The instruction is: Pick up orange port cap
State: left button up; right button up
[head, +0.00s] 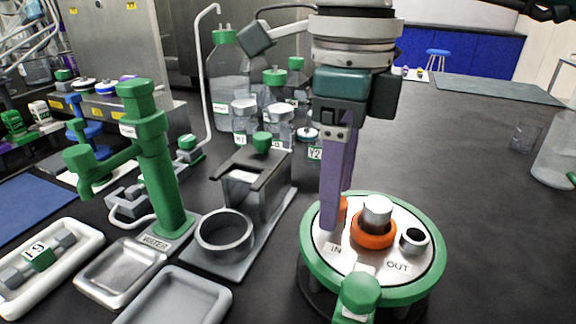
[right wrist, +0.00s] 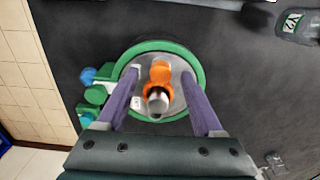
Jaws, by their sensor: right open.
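The orange port cap (head: 343,209) stands on the round white-topped, green-rimmed lid (head: 436,262), near its IN label, partly hidden behind my gripper finger in the head view. In the right wrist view the cap (right wrist: 160,71) shows between the fingers, beside an orange collar around a silver post (right wrist: 158,101). My right gripper (head: 337,205) points down over the lid with long purple fingers. It is open, with one finger on each side of the cap in the right wrist view (right wrist: 160,76). Whether a finger touches the cap cannot be told.
The silver post in its orange collar (head: 373,234) stands close to the fingers. A dark OUT port (head: 414,240) is to its right. A green WATER tap (head: 157,165), a grey ring stand (head: 224,236) and capped bottles (head: 232,80) stand left and behind.

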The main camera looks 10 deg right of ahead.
jog(key=shift+f, duration=0.45)
grip_shut()
dwell(0.3)
